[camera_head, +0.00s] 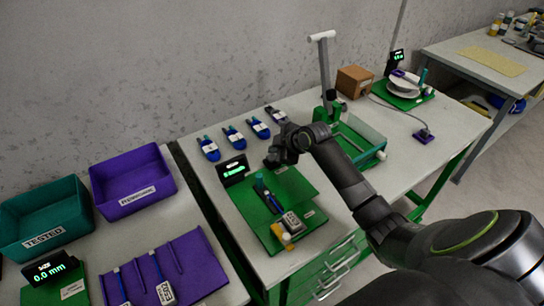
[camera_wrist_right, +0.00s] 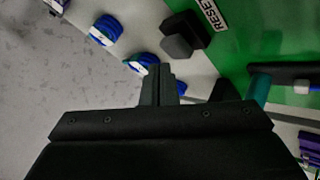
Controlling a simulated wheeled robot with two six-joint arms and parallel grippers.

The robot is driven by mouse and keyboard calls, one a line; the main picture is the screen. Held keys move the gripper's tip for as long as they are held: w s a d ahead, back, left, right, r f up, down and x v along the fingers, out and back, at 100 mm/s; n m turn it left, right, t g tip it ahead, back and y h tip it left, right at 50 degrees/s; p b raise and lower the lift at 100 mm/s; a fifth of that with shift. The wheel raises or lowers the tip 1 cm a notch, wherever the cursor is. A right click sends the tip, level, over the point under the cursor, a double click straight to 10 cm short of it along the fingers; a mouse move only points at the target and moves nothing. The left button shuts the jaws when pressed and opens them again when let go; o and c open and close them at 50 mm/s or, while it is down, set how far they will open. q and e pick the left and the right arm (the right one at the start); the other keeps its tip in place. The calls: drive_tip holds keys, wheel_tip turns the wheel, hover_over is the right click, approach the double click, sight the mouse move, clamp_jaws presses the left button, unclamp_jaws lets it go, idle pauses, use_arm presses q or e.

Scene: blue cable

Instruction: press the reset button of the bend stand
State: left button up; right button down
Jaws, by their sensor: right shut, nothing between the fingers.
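The bend stand appears to be the green plate (camera_head: 302,190) on the middle table, with a small black display (camera_head: 233,169) at its back left; its green text is too small to read. A blue cable with a grey tag (camera_head: 291,222) lies on it. In the right wrist view, a black block-shaped button (camera_wrist_right: 180,40) stands beside a white RESET label (camera_wrist_right: 214,12) on green. My right gripper (camera_head: 272,160) is over the plate's back edge, shut and empty. Its fingertips (camera_wrist_right: 162,72) are apart from the button in the picture, below it. In the head view I cannot separate the button from the gripper.
Several blue coiled cables (camera_head: 234,136) lie in a row behind the plate. A green fixture with a tall post (camera_head: 325,70) stands to the right. Purple (camera_head: 133,181) and teal (camera_head: 45,218) bins stand left. A cardboard box (camera_head: 354,81) stands at the back.

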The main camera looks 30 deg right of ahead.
drive_tip(key=shift+f, duration=0.45)
drive_tip(key=shift+f+b, duration=0.4)
drive_tip(key=shift+f, duration=0.15)
idle(0.8)
drive_tip(key=shift+r, duration=0.15)
drive_tip(key=shift+r+p, duration=0.8)
drive_tip(key=shift+p, duration=0.1)
wheel_tip(320, 180, up, 5)
drive_tip(key=p, duration=0.4)
drive_tip(key=shift+r+p, duration=0.1)
drive_tip(key=shift+p, duration=0.3)
